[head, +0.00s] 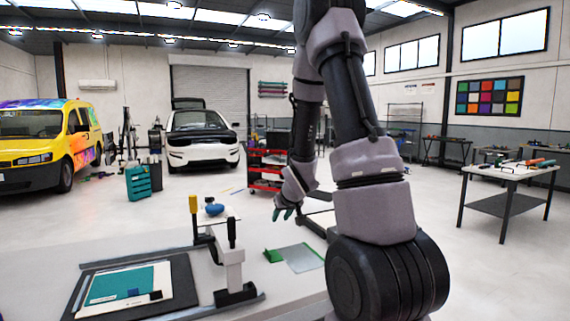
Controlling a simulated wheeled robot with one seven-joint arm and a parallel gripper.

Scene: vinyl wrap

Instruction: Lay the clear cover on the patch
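A translucent sheet with a green edge (300,258), which looks like the clear cover, lies flat on the pale worktable right of centre. A dark board (180,285) at the front left carries a teal and white rectangle (112,286), possibly the patch, with small dark pieces on it. My gripper (284,214), with teal fingertips, hangs above the table, up and slightly left of the clear sheet in the picture. It is small and seen from the side, so its opening does not show. I see nothing clearly held in it.
A white clamp-like stand (232,262) with a dark upright handle rises between the board and the clear sheet. A yellow-handled upright (194,215) and a blue knob-shaped object (214,209) stand behind it. My arm hides the table's right part.

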